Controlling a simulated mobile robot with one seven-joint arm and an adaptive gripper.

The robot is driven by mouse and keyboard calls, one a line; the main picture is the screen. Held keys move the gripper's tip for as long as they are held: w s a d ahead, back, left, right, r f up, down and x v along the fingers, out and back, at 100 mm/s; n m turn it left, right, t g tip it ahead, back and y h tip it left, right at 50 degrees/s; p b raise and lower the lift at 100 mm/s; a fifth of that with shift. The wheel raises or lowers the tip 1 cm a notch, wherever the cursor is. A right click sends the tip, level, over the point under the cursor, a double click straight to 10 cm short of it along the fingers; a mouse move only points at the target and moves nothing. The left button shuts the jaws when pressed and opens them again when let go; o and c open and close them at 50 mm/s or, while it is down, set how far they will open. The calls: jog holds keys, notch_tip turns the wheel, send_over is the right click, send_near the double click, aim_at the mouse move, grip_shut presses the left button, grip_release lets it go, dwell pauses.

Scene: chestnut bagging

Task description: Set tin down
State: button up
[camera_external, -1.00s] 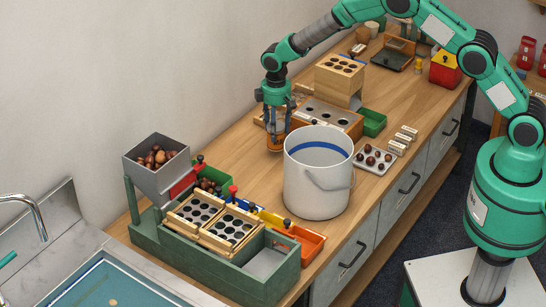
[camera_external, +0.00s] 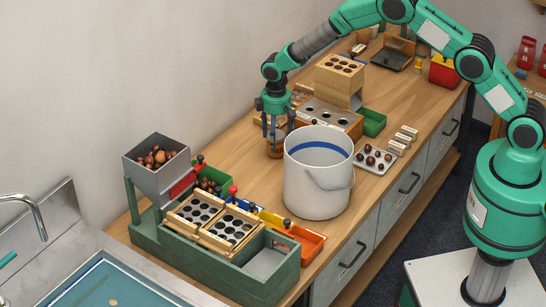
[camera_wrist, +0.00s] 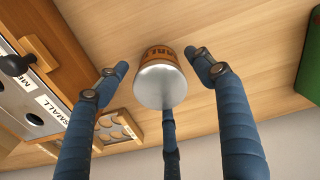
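The tin (camera_wrist: 160,80), a small can with a silvery end and an orange band with dark lettering, stands on the wooden counter behind the white bucket in the external view (camera_external: 276,153). My gripper (camera_external: 277,146) is above and around it, pointing down. In the wrist view my gripper's fingers (camera_wrist: 155,78) are spread around the tin, with clear gaps at the left and right fingers. The third finger lies close below the tin's edge, and I cannot tell whether it touches. The bucket partly hides the area beside the tin in the external view.
The white bucket (camera_external: 312,190) stands just in front of the tin. A wooden sorting box with holes (camera_external: 325,114) and a label "SMALL" is close beside my gripper. A green bin (camera_external: 372,122) and a tray of chestnuts (camera_external: 365,168) are further right. Counter left of the tin is clear.

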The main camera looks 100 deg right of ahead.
jog(key=shift+r, duration=0.1)
notch_tip(320, 180, up, 12)
jog(key=p, duration=0.2)
dwell(0.7)
jog(key=shift+r, duration=0.15)
dwell(0.3)
jog(key=s+a+r+n+t, duration=0.1)
jog(key=s+a+r, duration=0.2)
jog(key=a+r, duration=0.65)
jog(key=s+a+r+t, duration=0.1)
jog(key=s+a+r, duration=0.2)
jog(key=a+r, duration=0.7)
jog(key=s+a+r+n, duration=0.1)
jog(key=s+a+r, duration=0.2)
jog(key=a+r, duration=0.65)
jog(key=s+a+r+n+t, duration=0.1)
jog(key=s+a+r, duration=0.3)
jog(key=s+a, duration=0.25)
jog(key=s+a+r+t, duration=0.1)
jog(key=s+a+r, duration=0.35)
jog(key=s, duration=0.35)
jog(key=s+a+f, duration=0.1)
jog(key=s+a, duration=0.3)
jog(key=s, duration=0.4)
jog(key=s+a+f+n+t, duration=0.1)
jog(key=s+a, duration=0.3)
jog(key=s, duration=0.4)
jog(key=shift+s+a+n+t, duration=0.25)
jog(key=shift+a+n+t, duration=0.05)
jog(key=shift+a, duration=0.1)
